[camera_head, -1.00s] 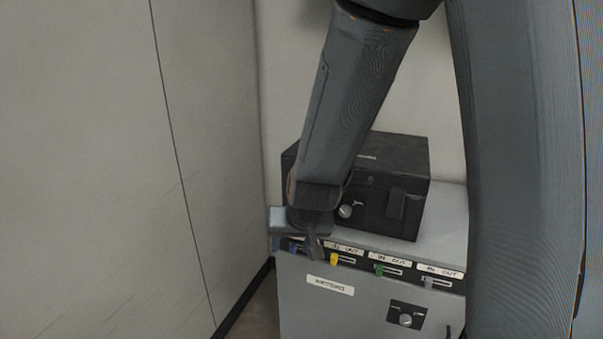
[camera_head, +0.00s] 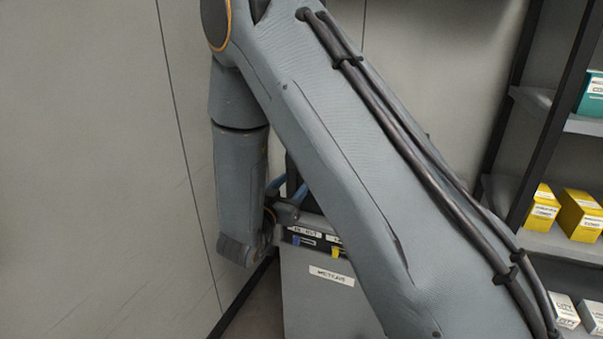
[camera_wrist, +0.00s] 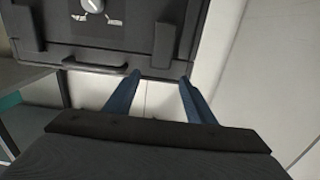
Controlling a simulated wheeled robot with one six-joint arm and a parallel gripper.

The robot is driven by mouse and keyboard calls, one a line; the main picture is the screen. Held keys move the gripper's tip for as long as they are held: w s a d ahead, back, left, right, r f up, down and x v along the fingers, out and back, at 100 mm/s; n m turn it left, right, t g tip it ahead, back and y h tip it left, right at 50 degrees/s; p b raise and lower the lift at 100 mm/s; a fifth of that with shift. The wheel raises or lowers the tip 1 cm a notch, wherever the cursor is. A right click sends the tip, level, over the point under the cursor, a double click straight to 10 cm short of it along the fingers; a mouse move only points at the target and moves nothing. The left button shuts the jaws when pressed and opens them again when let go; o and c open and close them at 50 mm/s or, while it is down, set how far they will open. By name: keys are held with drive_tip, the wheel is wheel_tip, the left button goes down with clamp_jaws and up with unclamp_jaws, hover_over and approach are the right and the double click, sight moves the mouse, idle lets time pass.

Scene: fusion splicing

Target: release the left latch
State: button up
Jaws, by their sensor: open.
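The black case (camera_wrist: 95,45) fills the top of the wrist view, with a knob (camera_wrist: 93,5), a handle (camera_wrist: 95,64) and two upright latches on its face. One latch (camera_wrist: 24,28) is at the picture's left; the other (camera_wrist: 165,45) is at right, on the wall side. The wall is at left in the head view, so this wall-side one appears to be the left latch. My gripper (camera_wrist: 160,77) is open and empty, its blue fingertips just below that latch, one to each side. Contact cannot be seen. In the head view my gripper (camera_head: 287,190) is partly hidden by my arm.
A grey cabinet (camera_head: 308,295) with labelled slots and coloured sliders stands below. The wall (camera_head: 95,170) is close on the left. A shelf (camera_head: 560,243) with yellow boxes is at right. My arm covers most of the case in the head view.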

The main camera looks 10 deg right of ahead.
drive_tip(key=p+x, duration=0.1)
drive_tip(key=x, duration=0.5)
drive_tip(key=shift+w, duration=0.15)
drive_tip(key=shift+d, duration=0.15)
clamp_jaws()
